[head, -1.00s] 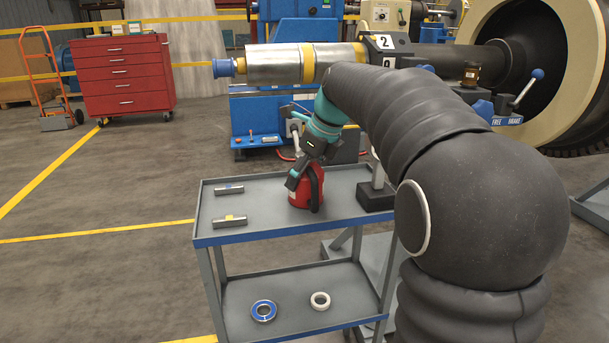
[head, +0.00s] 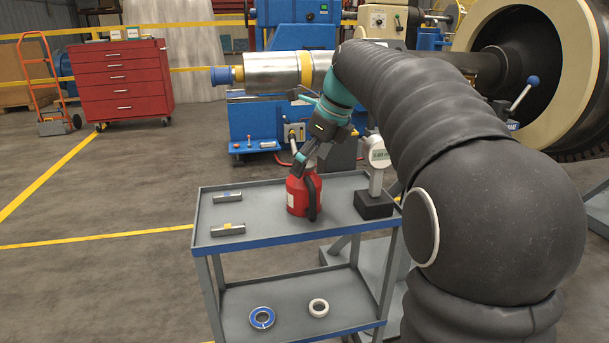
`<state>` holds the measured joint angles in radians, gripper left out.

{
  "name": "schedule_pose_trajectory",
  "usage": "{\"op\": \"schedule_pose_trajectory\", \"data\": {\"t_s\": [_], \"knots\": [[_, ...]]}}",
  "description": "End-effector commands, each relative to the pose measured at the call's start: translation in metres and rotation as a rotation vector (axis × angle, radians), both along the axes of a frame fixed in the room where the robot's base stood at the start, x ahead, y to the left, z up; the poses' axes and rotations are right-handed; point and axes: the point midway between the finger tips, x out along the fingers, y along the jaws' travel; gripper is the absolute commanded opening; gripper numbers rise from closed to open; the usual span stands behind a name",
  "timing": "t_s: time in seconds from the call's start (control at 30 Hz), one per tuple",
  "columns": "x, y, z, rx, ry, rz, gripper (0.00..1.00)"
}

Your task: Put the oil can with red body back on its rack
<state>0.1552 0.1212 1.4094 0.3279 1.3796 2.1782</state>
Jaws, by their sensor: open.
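The red oil can (head: 298,198) stands upright on the top shelf of a grey cart (head: 265,228) with a blue front edge. Its dark handle (head: 312,201) faces my camera. My gripper (head: 301,162) is open, just above and in front of the top of the can in the picture. It hides the can's upper part and spout. I cannot tell whether a finger touches the can. I cannot make out a rack for the can for certain.
A dial gauge on a stand (head: 376,180) is close right of the can. Two metal bars (head: 228,229) lie on the shelf's left. Two rings (head: 262,317) lie on the lower shelf. A rotor (head: 275,72) and blue machine stand behind the cart.

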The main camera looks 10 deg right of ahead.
Motion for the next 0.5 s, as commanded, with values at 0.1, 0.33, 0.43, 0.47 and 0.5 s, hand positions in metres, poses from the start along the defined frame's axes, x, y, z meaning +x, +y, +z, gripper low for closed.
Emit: {"op": "schedule_pose_trajectory", "data": {"t_s": [0.1, 0.33, 0.43, 0.47, 0.5], "knots": [[-0.006, -0.007, 0.024, 0.000, -0.002, -0.002, 1.00], [-0.014, -0.015, 0.050, 0.000, -0.001, -0.001, 1.00], [-0.016, -0.017, 0.055, 0.001, -0.001, 0.000, 1.00], [-0.016, -0.017, 0.055, 0.000, 0.000, 0.000, 1.00], [-0.017, -0.017, 0.056, 0.000, 0.000, 0.000, 1.00]]}}
